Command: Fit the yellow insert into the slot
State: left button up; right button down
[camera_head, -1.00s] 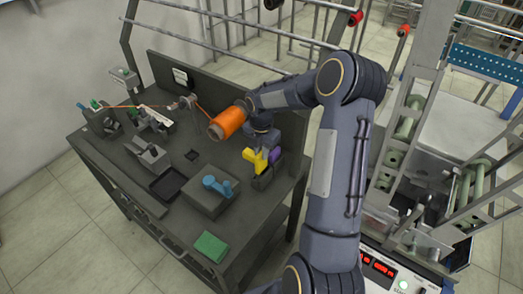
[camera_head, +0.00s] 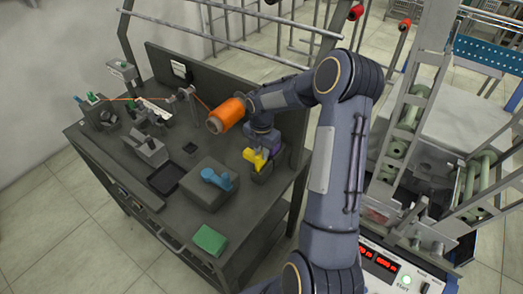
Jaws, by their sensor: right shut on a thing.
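The yellow insert (camera_head: 257,159) is at the jaws of my right gripper (camera_head: 262,147), near the right end of the dark workbench (camera_head: 120,178). My right gripper points down and is shut on the insert. A dark holder block (camera_head: 264,175) is directly below and beside the insert. A purple piece (camera_head: 277,148) shows just behind it, partly covered by the gripper. I cannot tell whether the insert touches the holder, and no slot can be made out. My left gripper is not in view.
A grey block with a blue handle (camera_head: 216,179), a black tray (camera_head: 165,178) and a green box (camera_head: 210,240) are on the bench. A control panel (camera_head: 396,265) is at the lower right.

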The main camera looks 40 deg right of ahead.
jog(key=shift+f+b, duration=0.3)
jog(key=shift+f, duration=0.3)
jog(key=shift+f, duration=0.15)
jog(key=shift+f+b, duration=0.45)
jog(key=shift+f, duration=0.1)
jog(key=c, duration=1.3)
grip_release()
